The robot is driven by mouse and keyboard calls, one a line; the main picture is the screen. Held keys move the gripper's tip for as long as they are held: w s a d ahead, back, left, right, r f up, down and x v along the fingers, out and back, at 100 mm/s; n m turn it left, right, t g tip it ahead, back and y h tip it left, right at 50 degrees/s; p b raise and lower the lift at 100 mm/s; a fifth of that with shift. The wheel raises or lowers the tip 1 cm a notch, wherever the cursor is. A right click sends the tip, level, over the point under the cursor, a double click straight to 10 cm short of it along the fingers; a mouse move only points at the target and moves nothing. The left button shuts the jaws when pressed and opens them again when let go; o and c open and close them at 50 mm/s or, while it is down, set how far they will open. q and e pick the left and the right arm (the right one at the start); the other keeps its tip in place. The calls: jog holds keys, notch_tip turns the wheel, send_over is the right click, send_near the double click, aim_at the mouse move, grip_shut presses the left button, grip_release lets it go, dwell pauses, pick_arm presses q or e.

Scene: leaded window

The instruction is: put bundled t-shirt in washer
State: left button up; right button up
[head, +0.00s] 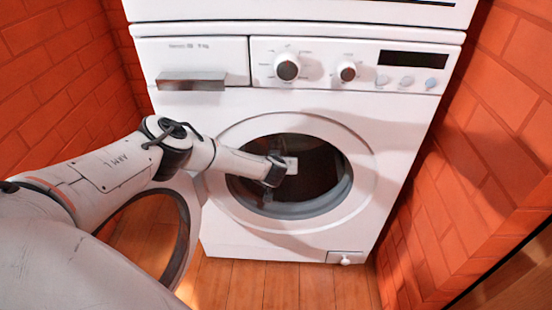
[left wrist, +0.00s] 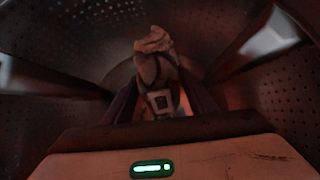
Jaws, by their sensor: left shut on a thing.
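The white washer (head: 405,150) stands straight ahead with its round door (head: 186,225) swung open to the left. My left gripper (head: 285,167) reaches through the round opening in the head view; its fingers are hidden in the dark drum. In the left wrist view the left gripper (left wrist: 155,45) is inside the perforated drum and shut on the bundled t-shirt. Dark purple cloth, seemingly the bundled t-shirt (left wrist: 123,104), shows on both sides of the fingers. It is dim, so its full shape and whether it touches the drum cannot be told. My right gripper is not in view.
The drum wall (left wrist: 80,40) surrounds the left gripper, with pale raised fins at both sides. Orange brick walls (head: 500,140) stand close on both sides of the washer. A strip of wooden floor (head: 270,285) is clear in front.

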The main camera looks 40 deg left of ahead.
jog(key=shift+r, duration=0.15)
pick_arm(q)
jog(key=o, duration=1.3)
jog(key=shift+o, duration=0.2)
jog(key=shift+s+d+r+p, duration=0.25)
jog(key=shift+s+r+p, duration=0.05)
jog(key=shift+r+p, duration=0.2)
jog(key=p+v, duration=0.3)
jog(key=v, duration=0.6)
jog(key=shift+s+p, duration=0.15)
jog(key=shift+p, duration=0.25)
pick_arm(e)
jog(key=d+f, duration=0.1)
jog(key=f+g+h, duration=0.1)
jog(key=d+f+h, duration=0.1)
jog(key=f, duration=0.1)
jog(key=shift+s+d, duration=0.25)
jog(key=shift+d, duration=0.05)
pick_arm(q)
jog(key=shift+f, duration=0.1)
